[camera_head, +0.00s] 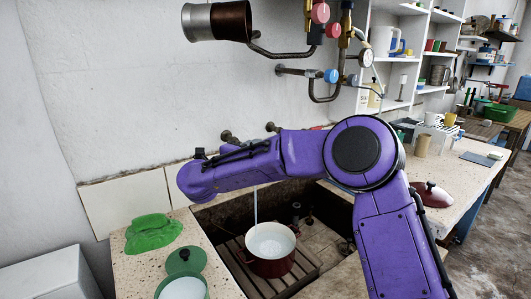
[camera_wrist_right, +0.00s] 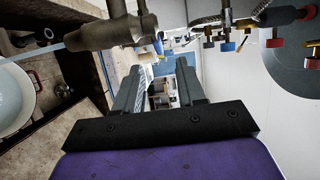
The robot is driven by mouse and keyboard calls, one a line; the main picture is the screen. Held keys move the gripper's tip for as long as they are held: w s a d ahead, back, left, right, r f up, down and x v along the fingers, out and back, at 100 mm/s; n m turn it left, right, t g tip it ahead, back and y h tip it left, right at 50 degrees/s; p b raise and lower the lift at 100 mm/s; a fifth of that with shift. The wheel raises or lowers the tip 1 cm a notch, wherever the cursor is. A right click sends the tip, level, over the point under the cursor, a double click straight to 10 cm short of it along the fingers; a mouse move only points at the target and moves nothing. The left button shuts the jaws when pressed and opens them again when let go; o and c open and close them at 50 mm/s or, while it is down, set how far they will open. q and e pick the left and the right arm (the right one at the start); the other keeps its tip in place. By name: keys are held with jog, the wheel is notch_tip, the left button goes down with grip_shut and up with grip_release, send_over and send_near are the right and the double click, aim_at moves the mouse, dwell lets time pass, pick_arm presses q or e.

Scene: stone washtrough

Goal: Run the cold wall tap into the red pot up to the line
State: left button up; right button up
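The red pot (camera_head: 271,262) stands upright on a wooden slatted rack in the stone trough; its pale inside also shows at the left of the right wrist view (camera_wrist_right: 10,98). A thin stream of water (camera_head: 255,207) falls into it. The fill line and exact water level cannot be made out. My right arm crosses in front of the wall and hides the running tap in the head view. The right wrist view shows the metal tap spout (camera_wrist_right: 105,32) with water leaving it. My right gripper (camera_wrist_right: 160,80) is open, its fingers apart with nothing between them. My left gripper is out of view.
Upper wall pipes carry a blue knob (camera_head: 331,76) and red knobs (camera_head: 320,13), beside a metal cylinder (camera_head: 218,21). A dark red lid (camera_head: 432,194) is on the right counter.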

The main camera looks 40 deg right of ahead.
jog(key=p+x, duration=0.2)
jog(key=x, duration=0.7)
jog(key=shift+w+d+f, duration=0.1)
jog(key=shift+d+f, duration=0.05)
jog(key=shift+d, duration=0.05)
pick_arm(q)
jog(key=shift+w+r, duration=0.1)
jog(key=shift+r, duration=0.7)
pick_arm(e)
jog(key=shift+w+d, duration=0.15)
jog(key=shift+d, duration=0.3)
grip_shut()
